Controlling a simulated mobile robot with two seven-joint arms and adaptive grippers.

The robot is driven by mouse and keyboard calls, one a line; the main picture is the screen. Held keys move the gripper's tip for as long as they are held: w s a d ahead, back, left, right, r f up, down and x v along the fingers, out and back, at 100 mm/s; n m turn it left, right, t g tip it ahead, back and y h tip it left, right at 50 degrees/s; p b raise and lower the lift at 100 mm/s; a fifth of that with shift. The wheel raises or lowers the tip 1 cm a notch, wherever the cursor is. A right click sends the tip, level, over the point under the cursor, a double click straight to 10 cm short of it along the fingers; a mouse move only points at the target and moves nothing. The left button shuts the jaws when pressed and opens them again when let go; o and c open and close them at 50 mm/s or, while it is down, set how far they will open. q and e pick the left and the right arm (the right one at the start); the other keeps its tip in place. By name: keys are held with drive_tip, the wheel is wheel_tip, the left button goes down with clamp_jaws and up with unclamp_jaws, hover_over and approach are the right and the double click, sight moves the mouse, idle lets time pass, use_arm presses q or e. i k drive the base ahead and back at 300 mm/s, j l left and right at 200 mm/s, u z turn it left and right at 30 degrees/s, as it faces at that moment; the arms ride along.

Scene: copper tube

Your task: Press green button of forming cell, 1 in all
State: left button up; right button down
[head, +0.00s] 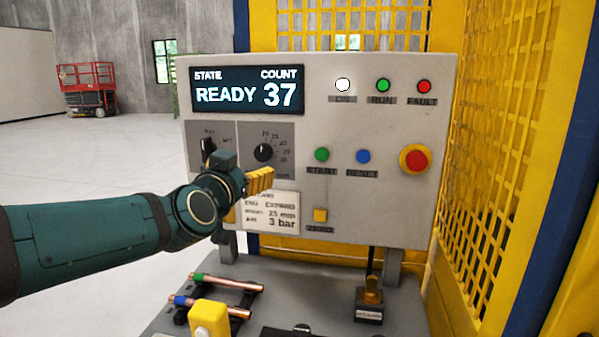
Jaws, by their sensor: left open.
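The green button (321,154) labelled START is on the grey control panel (420,212) of the forming cell, left of a blue button (363,157). The display (248,90) reads STATE READY and COUNT 37. My left gripper (262,179) reaches in from the left in front of the panel, to the left of and slightly below the green button, apart from it in the picture. Its yellow fingers point right; it is open and holds nothing visible. It partly hides the dial area and the label plate. My right gripper is not in view.
Copper tubes (232,284) lie on the bench near a yellow block (209,318). Yellow mesh guarding (490,130) stands at the right.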

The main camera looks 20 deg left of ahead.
sight(321, 153)
drive_tip(key=k+l, duration=0.15)
drive_tip(key=k, duration=0.35)
drive_tip(key=k+l, duration=0.2)
drive_tip(key=k, duration=0.25)
